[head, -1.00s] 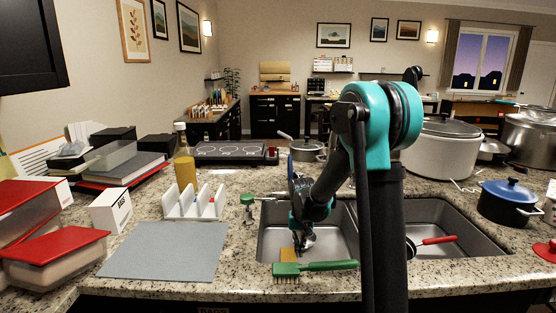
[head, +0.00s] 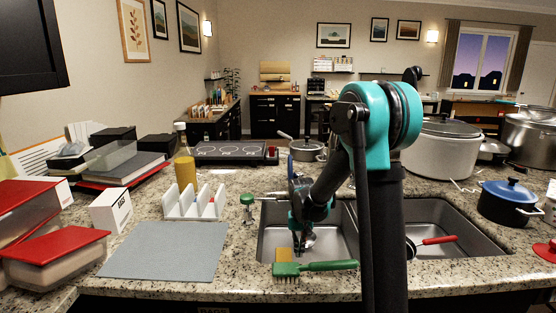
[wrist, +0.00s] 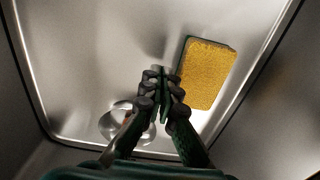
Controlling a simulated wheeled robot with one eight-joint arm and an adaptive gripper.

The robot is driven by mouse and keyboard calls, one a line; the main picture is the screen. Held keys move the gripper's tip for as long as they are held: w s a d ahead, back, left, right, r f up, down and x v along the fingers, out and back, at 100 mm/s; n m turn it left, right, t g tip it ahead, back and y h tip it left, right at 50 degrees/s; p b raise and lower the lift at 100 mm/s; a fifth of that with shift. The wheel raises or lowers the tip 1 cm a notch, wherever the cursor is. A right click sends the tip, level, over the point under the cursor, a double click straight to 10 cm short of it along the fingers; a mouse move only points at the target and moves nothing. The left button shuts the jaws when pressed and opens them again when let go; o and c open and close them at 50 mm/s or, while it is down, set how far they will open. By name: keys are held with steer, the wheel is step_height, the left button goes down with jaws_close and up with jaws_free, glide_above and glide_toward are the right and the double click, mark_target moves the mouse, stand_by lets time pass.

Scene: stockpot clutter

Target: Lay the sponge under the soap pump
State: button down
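The yellow sponge (head: 284,254) with a dark green edge lies in the left sink basin near its front wall. It fills the upper right of the wrist view (wrist: 208,74), close to the basin wall. My gripper (head: 302,250) is down in the same basin, just right of the sponge in the head view. In the wrist view its fingers (wrist: 162,82) are together with nothing seen between them, and the sponge is beside them on the right. A small green-topped item (head: 247,201) stands on the counter left of the sink; I cannot tell if it is the soap pump.
A green brush (head: 318,266) lies on the counter at the sink's front edge. A grey mat (head: 165,252) and white rack (head: 194,205) are to the left. The right basin (head: 450,225) holds a red-handled utensil (head: 438,240). A drain (wrist: 125,122) shows near my fingers.

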steer(key=shift+d, duration=1.1)
step_height(320, 180, up, 10)
stand_by(0.4)
